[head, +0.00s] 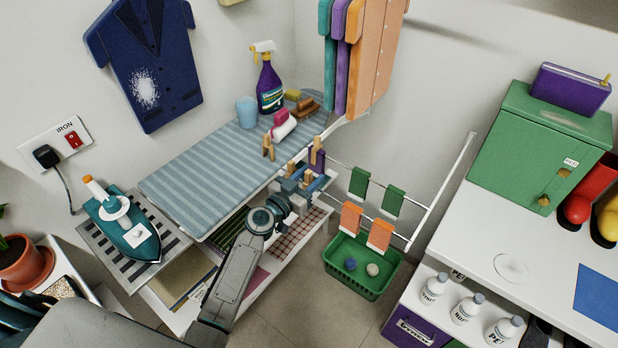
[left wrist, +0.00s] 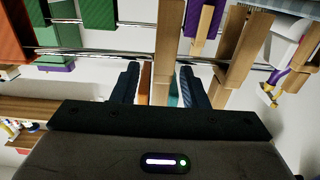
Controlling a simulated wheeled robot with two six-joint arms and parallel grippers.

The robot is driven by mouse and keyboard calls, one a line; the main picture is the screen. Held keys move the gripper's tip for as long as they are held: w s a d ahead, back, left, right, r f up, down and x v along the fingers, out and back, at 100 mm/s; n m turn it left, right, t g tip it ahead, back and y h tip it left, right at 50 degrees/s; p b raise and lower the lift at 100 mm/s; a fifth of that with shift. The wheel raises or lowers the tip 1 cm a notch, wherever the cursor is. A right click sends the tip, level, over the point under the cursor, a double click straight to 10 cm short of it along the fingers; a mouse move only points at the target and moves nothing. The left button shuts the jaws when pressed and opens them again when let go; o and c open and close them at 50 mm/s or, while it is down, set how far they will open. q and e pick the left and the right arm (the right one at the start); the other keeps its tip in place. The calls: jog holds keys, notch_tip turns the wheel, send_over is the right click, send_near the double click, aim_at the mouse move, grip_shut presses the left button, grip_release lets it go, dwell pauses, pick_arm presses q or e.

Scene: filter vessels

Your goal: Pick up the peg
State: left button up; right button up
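Several wooden pegs stand clustered at the near end of the drying rack; one peg (head: 308,179) shows by the fingers of my left gripper (head: 305,187). In the left wrist view, a pale wooden peg (left wrist: 167,55) stands upright in the picture, in line with the gap between the dark blue fingers of my left gripper (left wrist: 158,85). The fingers are apart, with gaps beside the peg. Whether the peg is fully between them in depth is hard to tell. Another peg (head: 268,147) stands on the ironing board. My right gripper is in neither view.
A purple cloth (head: 318,160) hangs beside the pegs. The rack (head: 431,208) carries green and orange cloths, above a green basket (head: 352,284). The striped ironing board (head: 205,165) holds a spray bottle (head: 269,88) and a cup (head: 246,112). An iron (head: 122,225) rests at left.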

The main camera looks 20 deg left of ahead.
pick_arm(q)
jog(key=shift+w, duration=0.15)
grip_shut()
